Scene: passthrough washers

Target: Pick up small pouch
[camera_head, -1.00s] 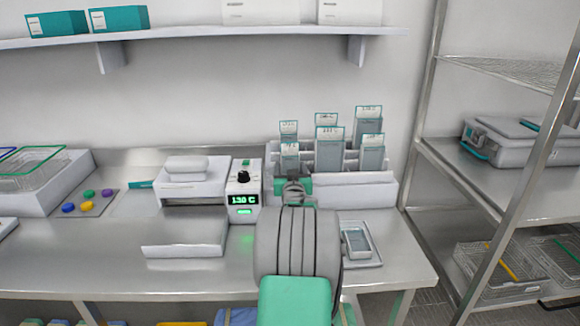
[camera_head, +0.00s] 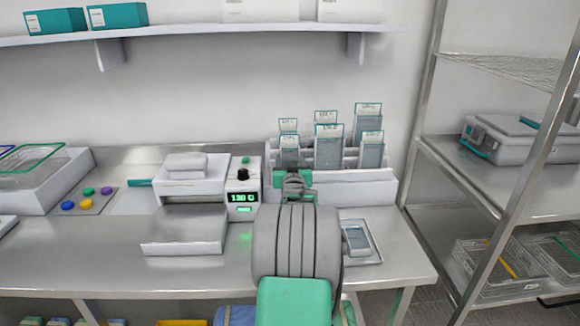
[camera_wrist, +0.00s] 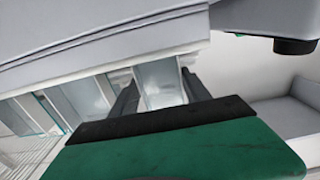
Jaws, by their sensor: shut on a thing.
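A small clear pouch with a teal-edged label (camera_head: 289,152) is at the front left of a white rack (camera_head: 345,178) on the bench. My gripper (camera_head: 294,176) is at the front left of the rack, just below this pouch. In the wrist view my gripper's dark fingers (camera_wrist: 160,98) stand on either side of a pale pouch (camera_wrist: 160,82) and are shut on it. My arm hides the rack's lower front left in the head view, so I cannot tell whether the pouch's lower end is clear of the slot.
Several other pouches stand close by, including a tall one (camera_head: 328,148) and one at the front right (camera_head: 371,152). A sealer with a display (camera_head: 243,190) stands left of my arm. A tray (camera_head: 365,256) with a pouch lies to the right.

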